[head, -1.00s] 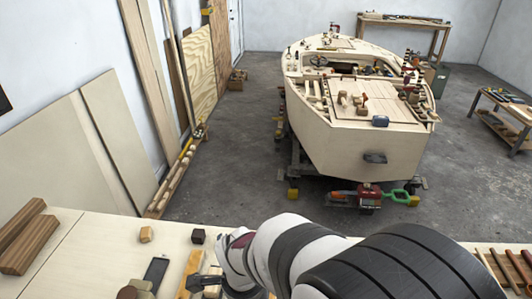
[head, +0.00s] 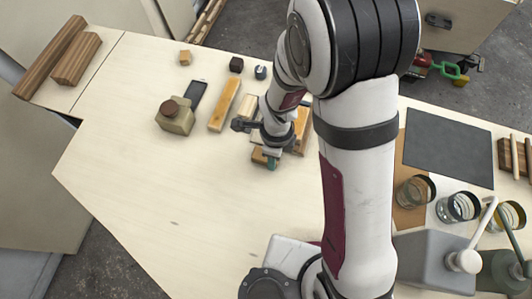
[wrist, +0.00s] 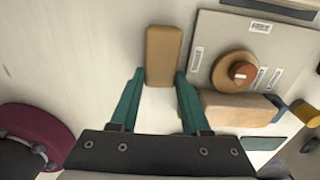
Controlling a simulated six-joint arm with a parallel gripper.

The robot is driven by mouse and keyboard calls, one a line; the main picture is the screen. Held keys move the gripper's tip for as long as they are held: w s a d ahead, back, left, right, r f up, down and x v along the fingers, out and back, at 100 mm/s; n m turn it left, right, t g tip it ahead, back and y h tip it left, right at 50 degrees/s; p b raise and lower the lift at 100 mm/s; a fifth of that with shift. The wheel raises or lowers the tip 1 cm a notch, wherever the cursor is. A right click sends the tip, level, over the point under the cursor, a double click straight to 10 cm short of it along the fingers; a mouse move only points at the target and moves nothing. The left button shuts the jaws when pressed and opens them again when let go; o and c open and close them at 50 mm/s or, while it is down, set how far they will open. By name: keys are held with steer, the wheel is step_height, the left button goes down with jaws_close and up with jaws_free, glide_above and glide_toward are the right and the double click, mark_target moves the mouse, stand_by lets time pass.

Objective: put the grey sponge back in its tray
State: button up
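My gripper (wrist: 159,74) has two teal fingers, spread apart. In the wrist view a tan, round-cornered block (wrist: 164,52) lies ahead of them. Its near end shows between the fingertips, close to the right one; I cannot tell if they touch. In the head view my gripper (head: 268,163) is low over the bench, with a tan block (head: 259,157) at its tips, largely hidden by my wrist. I cannot make out a clearly grey sponge or its tray in either view.
A grey plate (wrist: 214,27) with a round knobbed piece and another tan block (wrist: 232,108) lie right of the fingers. A long yellowish block (head: 224,105), dark slab (head: 196,93) and knobbed beige block (head: 176,120) lie left of my arm. Jars (head: 458,208) stand right. The bench's front left is clear.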

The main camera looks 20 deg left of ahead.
jaws_close()
